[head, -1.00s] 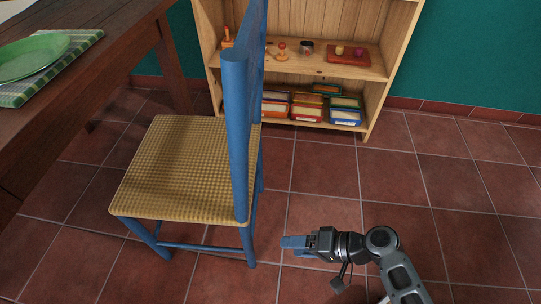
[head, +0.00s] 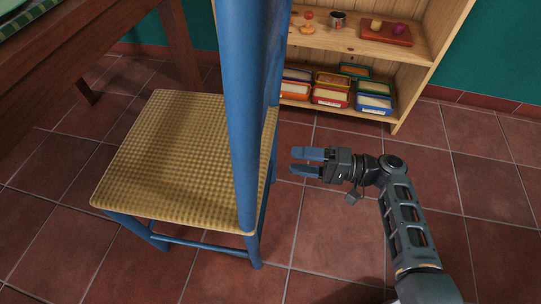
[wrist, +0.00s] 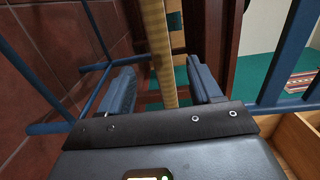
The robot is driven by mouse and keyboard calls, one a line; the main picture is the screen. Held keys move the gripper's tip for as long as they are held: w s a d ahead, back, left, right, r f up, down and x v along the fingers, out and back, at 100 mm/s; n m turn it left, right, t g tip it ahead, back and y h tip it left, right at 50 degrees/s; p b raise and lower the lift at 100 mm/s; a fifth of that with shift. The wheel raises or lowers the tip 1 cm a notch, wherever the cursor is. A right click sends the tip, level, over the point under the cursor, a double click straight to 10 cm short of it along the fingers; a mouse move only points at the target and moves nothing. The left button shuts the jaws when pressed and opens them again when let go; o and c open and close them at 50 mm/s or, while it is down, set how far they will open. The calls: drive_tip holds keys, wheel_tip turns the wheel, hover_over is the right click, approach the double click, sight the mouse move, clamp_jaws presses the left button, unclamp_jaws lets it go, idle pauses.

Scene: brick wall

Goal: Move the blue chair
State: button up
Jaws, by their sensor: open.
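The blue chair (head: 243,130) stands upright at centre left of the head view, with a woven yellow seat (head: 180,160) and a tall blue back. My gripper (head: 298,161) is open and empty just right of the chair, its blue fingers pointing left towards it. In the wrist view the picture is turned sideways. The seat's edge (wrist: 158,40) shows as a tan strip beyond and between the open fingers (wrist: 160,72), with blue legs and rails at left and blue back parts at right. I see no contact between fingers and chair.
A dark wooden table (head: 70,70) stands at the upper left, close to the chair. A wooden shelf (head: 350,42) with boxes and small objects stands against the green wall behind. The tiled floor (head: 480,225) is clear on the right.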

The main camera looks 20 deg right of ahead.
sight(265, 157)
drive_tip(key=b+x, duration=0.1)
drive_tip(key=x, duration=0.8)
drive_tip(key=shift+a, duration=0.1)
clamp_jaws()
idle(1.1)
